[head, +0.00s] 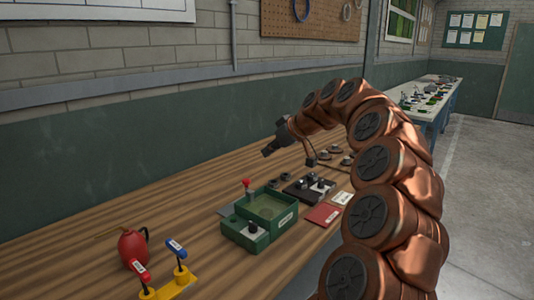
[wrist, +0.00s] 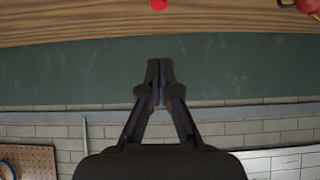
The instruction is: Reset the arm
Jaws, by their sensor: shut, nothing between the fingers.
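My arm shows copper-coloured in the head view, arching up from the lower right and bending over to the left. My gripper (head: 267,151) hangs at its end above the wooden bench (head: 100,225), apart from everything on it. In the wrist view my gripper (wrist: 159,68) has its two fingers together at the tips with nothing between them. The wrist view looks at the green wall (wrist: 60,75), upside down, with the bench edge at the top.
Below my gripper stand a green box (head: 270,206) with a red-knobbed lever, a black device (head: 309,187) and a red booklet (head: 322,214). A red oil can (head: 133,249) and a yellow stand (head: 172,287) are at front left. Another table (head: 432,105) stands far right.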

